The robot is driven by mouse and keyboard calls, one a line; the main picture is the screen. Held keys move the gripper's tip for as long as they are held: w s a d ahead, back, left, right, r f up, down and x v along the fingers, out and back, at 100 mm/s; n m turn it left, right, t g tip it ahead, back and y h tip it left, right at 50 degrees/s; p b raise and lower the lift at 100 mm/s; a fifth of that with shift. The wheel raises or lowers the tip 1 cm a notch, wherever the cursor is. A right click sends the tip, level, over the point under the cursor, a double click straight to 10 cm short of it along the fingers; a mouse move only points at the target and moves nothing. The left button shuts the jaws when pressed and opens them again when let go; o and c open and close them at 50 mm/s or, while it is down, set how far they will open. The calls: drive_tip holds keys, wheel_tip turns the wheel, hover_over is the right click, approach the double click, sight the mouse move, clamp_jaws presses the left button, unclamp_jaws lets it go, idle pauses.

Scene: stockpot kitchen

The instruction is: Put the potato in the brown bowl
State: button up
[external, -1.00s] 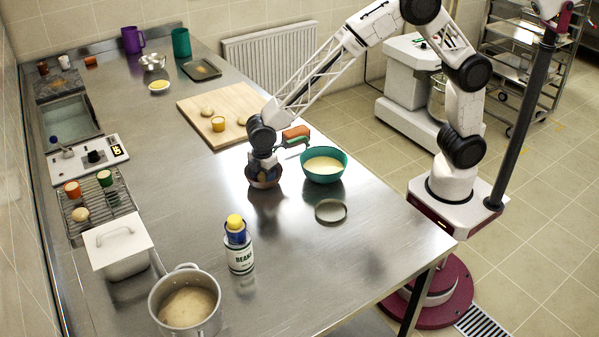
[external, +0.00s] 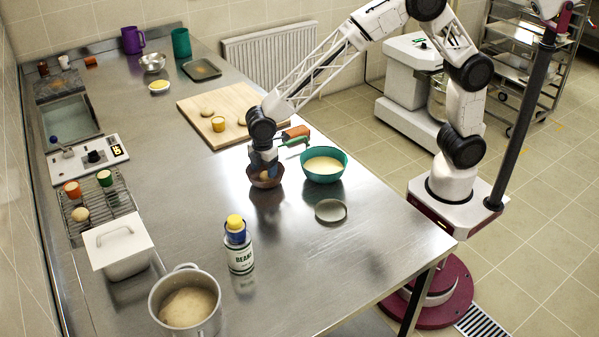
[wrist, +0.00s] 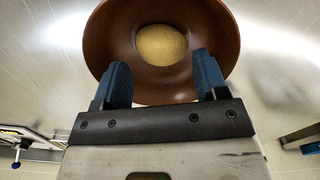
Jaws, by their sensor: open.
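The brown bowl (external: 268,184) stands on the steel table, left of the teal bowl. In the wrist view the brown bowl (wrist: 108,38) fills the top middle, and the yellowish potato (wrist: 161,45) lies inside it at the bottom. My gripper (wrist: 161,70) is open, with its two blue fingers spread apart and nothing held between them. In the external view my gripper (external: 264,160) is right above the brown bowl, pointing down.
The teal bowl (external: 323,165) with pale contents stands close on the right. The table's middle left is clear.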

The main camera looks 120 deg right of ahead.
sight(265, 174)
wheel_tip(265, 174, up, 9)
idle(0.4)
drive_tip(key=shift+w, duration=0.1)
idle(0.3)
drive_tip(key=s+a+r+m+t, duration=0.1)
drive_tip(key=s+a+r, duration=0.5)
drive_tip(key=s+a, duration=0.25)
drive_tip(key=s+a+r+m, duration=0.1)
drive_tip(key=s+a+r, duration=0.4)
drive_tip(key=s+a, duration=0.3)
drive_tip(key=s+a+m, duration=0.1)
drive_tip(key=s+a, duration=0.4)
drive_tip(key=s, duration=0.8)
drive_tip(key=s+a+m+t, duration=0.1)
drive_tip(key=s+a, duration=0.4)
drive_tip(key=s, duration=0.9)
drive_tip(key=shift+f+t, duration=0.3)
drive_tip(key=shift+f, duration=0.1)
drive_tip(key=shift+s, duration=0.1)
